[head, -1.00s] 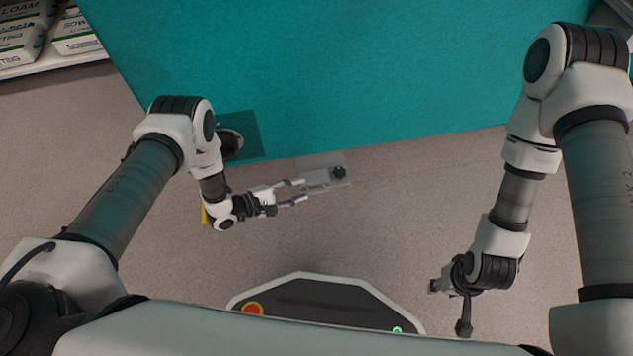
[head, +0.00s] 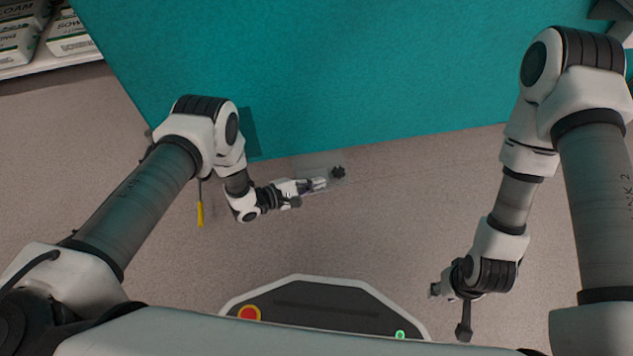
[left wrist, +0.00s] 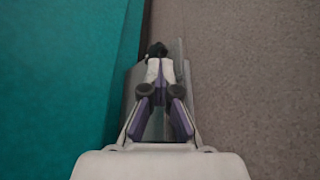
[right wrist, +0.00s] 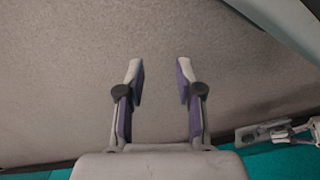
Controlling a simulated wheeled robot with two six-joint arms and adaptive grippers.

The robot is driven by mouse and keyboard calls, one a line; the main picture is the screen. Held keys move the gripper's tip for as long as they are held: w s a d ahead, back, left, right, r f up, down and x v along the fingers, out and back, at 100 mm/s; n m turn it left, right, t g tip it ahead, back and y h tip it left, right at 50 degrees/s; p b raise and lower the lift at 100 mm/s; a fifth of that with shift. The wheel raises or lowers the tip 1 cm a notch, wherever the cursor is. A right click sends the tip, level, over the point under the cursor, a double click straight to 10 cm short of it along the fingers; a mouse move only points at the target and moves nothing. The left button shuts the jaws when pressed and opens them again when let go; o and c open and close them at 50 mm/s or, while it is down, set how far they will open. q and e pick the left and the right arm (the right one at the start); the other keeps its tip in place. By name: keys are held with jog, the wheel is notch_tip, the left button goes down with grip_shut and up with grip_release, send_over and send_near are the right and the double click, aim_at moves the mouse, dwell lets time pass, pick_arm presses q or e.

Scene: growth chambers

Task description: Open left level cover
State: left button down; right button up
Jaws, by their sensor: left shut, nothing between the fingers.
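A small clear cover plate (head: 310,163) with a black knob (head: 338,172) stands out at the lower edge of the teal surface in the head view. My left gripper (head: 322,184) is shut and empty, over the plate and just short of the knob. In the left wrist view the closed fingers (left wrist: 158,72) point at the black knob (left wrist: 157,49), just past the tips; whether they touch it I cannot tell. My right gripper (right wrist: 160,70) is open and empty, away to the right above the floor.
The large teal surface (head: 330,80) fills the far side. A darker teal square (head: 251,133) on it is partly hidden by my left arm. A yellow item (head: 200,213) hangs below that arm. Bags (head: 70,35) sit on a shelf at far left. Floor between the grippers is clear.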

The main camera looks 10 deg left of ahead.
grip_shut()
jog(key=w+a+f+m+t+y, duration=0.1)
jog(key=w+a+m+t, duration=0.1)
jog(key=w+a+m, duration=0.4)
jog(key=w+a+f+m+t+y, duration=0.1)
jog(key=w+f+m+t, duration=0.1)
jog(key=w+m, duration=0.7)
jog(key=w+a+r+n+t+y, duration=0.1)
jog(key=w+a+y, duration=0.1)
jog(key=w+a, duration=0.35)
jog(key=w+a+r+n+y, duration=0.1)
jog(key=w+a, duration=0.2)
jog(key=a, duration=0.6)
jog(key=x, duration=1)
jog(key=shift+w+d, duration=0.2)
